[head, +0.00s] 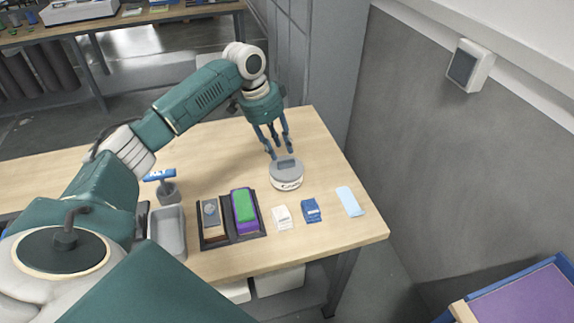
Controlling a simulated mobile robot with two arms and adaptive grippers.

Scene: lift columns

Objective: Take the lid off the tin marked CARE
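A round tin (288,184) with writing on its pale side stands upright on the wooden table; the writing is too small to read surely. Its grey lid (286,170) with a raised block-like handle sits on top. My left gripper (279,154) hangs just above the lid, fingers pointing down and spread apart, with nothing visible between them. The fingertips are close to the handle; I cannot tell whether they touch it. My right gripper is not in view.
In front of the tin lie a white packet (282,217), a blue packet (311,210) and a light blue cloth (349,201). A black tray (214,241) holds blocks, beside a grey bin (167,230). The table's right edge is clear.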

